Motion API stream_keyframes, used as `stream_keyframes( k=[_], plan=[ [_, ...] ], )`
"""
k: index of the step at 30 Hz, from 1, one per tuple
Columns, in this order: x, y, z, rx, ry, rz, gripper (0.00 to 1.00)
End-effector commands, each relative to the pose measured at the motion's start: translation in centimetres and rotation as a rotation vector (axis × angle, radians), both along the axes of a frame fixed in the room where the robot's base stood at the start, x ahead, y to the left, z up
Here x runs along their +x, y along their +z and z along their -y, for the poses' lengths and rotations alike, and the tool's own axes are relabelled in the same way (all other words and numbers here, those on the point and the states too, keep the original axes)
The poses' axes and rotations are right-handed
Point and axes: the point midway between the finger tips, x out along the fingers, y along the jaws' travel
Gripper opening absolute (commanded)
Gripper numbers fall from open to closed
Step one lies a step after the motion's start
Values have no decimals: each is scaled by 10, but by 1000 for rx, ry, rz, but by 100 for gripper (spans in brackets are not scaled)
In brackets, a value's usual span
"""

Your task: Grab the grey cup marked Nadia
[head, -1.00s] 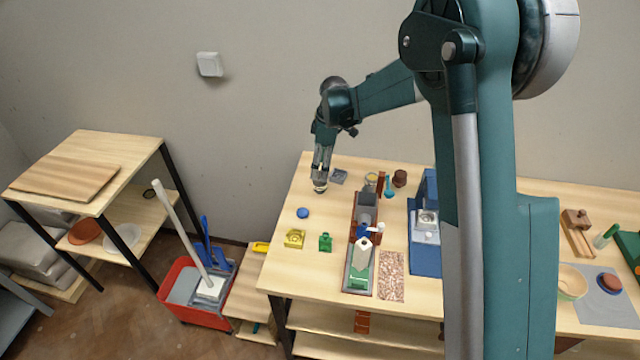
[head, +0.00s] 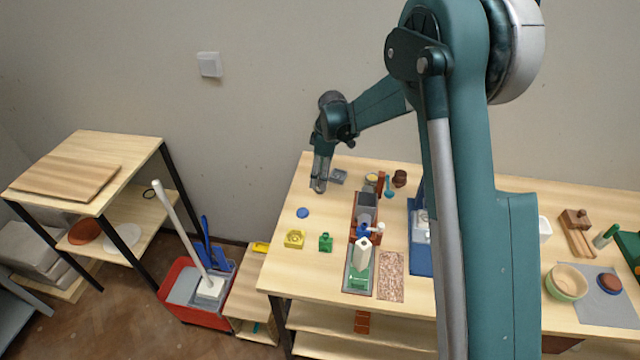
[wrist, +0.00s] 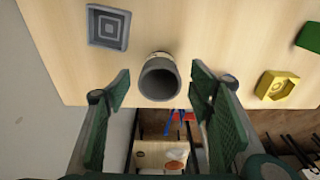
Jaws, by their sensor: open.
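A grey cup (wrist: 160,80) shows in the wrist view, between the two fingers of my gripper (wrist: 161,95). I look into its dark mouth, and a pale band shows on its far side. No name can be read on it. The fingers are open, one on each side of the cup, with a gap on both sides. In the head view my gripper (head: 318,187) points down at the back left part of the table, and I cannot make out the cup there apart from the fingers.
A grey square block (wrist: 108,26) lies near the cup. A yellow block (head: 294,239), a green block (head: 326,242) and a blue disc (head: 303,213) lie on the table (head: 285,265) in front of my gripper. A grey container (head: 366,206) stands to the right.

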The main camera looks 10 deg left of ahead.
Motion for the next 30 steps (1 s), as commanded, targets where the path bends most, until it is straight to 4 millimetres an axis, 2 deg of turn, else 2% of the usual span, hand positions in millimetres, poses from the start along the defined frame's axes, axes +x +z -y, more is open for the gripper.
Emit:
stream_keyframes(
  k=[3,9,26,30],
  plan=[
    [1,-14,-1,0,0,0,53],
    [0,-27,-3,0,0,0,53],
    [0,-28,-3,0,0,0,53],
    [0,-28,-3,0,0,0,37]
  ],
)
